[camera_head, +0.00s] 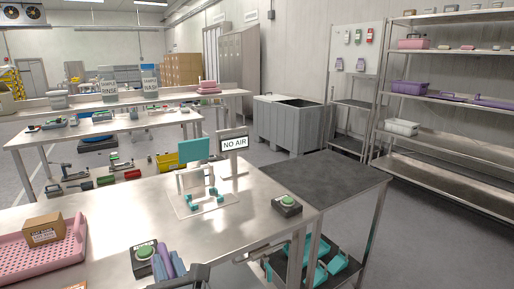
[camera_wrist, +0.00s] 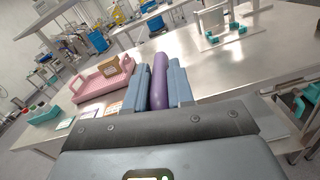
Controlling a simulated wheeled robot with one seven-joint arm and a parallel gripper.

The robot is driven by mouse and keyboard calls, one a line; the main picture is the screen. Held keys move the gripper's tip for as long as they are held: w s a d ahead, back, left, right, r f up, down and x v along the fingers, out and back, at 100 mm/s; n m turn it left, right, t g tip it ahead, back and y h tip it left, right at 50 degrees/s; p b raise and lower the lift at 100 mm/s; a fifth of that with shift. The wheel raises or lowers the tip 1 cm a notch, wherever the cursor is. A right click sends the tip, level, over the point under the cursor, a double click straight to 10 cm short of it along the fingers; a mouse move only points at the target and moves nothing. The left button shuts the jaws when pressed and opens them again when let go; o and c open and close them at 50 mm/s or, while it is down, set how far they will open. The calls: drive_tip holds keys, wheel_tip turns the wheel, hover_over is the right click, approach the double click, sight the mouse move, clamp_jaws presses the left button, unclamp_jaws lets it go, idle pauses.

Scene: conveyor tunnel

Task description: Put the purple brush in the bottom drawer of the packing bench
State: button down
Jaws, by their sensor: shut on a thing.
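A purple brush (camera_wrist: 158,82) shows as a smooth purple handle between the two blue-grey fingers of my gripper (camera_wrist: 160,72) in the wrist view. My gripper is shut on it. In the head view, my gripper (camera_head: 170,264) is at the bottom edge, over the near part of a steel-topped bench (camera_head: 240,206). A purple strip of the brush (camera_head: 178,262) shows between the fingers there. The brush head cannot be made out. No open drawer is clearly seen, and I cannot tell which furniture is the packing bench.
A pink tray (camera_head: 75,240) with a cardboard box (camera_head: 43,230) lies at the bench's left. Green buttons (camera_head: 286,203) (camera_head: 143,252) and a stand with a NO AIR sign (camera_head: 234,143) are on the bench. A dark-topped table (camera_head: 320,185) adjoins at right; shelving (camera_head: 445,145) stands beyond.

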drive_tip(key=w+d+f+m+t+h, duration=0.1)
drive_tip(key=d+f+m+h, duration=0.15)
drive_tip(key=d+f, duration=0.65)
drive_tip(key=w+d+f+m+t+h, duration=0.1)
drive_tip(key=w+d+f+m+h, duration=0.15)
drive_tip(key=d, duration=1.35)
drive_tip(key=s+d+f+m+h+b, duration=0.1)
drive_tip(key=s+d+f+h, duration=0.1)
drive_tip(key=s+d+f, duration=0.3)
drive_tip(key=s+d+f+h, duration=0.1)
drive_tip(key=d+f+h, duration=0.1)
drive_tip(key=d, duration=0.6)
drive_tip(key=s+f, duration=0.5)
drive_tip(key=f, duration=0.1)
drive_tip(key=shift+s+f+t, duration=0.2)
drive_tip(key=shift+s+t, duration=0.1)
